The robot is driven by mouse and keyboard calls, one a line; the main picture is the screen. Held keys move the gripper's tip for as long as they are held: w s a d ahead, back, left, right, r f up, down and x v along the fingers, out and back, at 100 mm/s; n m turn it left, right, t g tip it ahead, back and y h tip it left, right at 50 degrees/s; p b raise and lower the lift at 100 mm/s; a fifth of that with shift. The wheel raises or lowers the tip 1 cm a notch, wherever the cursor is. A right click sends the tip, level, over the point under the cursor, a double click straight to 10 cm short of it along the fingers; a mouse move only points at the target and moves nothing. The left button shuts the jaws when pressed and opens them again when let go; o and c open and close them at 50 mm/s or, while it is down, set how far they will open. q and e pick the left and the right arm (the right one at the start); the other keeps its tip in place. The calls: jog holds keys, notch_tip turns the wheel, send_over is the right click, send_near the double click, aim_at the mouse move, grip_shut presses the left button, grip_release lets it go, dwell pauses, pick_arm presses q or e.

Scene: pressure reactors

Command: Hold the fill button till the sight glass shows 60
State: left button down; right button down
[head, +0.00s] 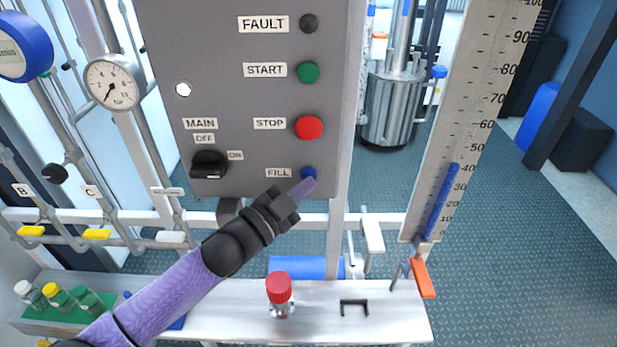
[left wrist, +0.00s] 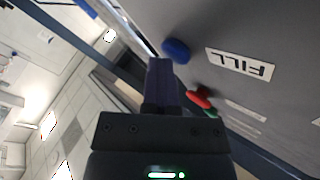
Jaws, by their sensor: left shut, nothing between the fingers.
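The blue fill button (head: 308,173) sits at the bottom of the grey control panel (head: 235,100), beside the FILL label. It also shows in the left wrist view (left wrist: 176,50). My left gripper (head: 305,187) is shut and empty, its fingertips at the button and partly covering it. In the left wrist view its tip (left wrist: 160,63) lies right beside the button; I cannot tell whether they touch. The sight glass scale (head: 475,120) stands at the right. Its blue column (head: 440,202) reaches about 40. My right gripper is not in view.
A red stop button (head: 308,128) and a green start button (head: 308,72) are above the fill button. The black main switch (head: 209,164) is to the left. A bench (head: 230,310) below carries a red-capped valve (head: 279,288). A pressure gauge (head: 113,84) hangs at left.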

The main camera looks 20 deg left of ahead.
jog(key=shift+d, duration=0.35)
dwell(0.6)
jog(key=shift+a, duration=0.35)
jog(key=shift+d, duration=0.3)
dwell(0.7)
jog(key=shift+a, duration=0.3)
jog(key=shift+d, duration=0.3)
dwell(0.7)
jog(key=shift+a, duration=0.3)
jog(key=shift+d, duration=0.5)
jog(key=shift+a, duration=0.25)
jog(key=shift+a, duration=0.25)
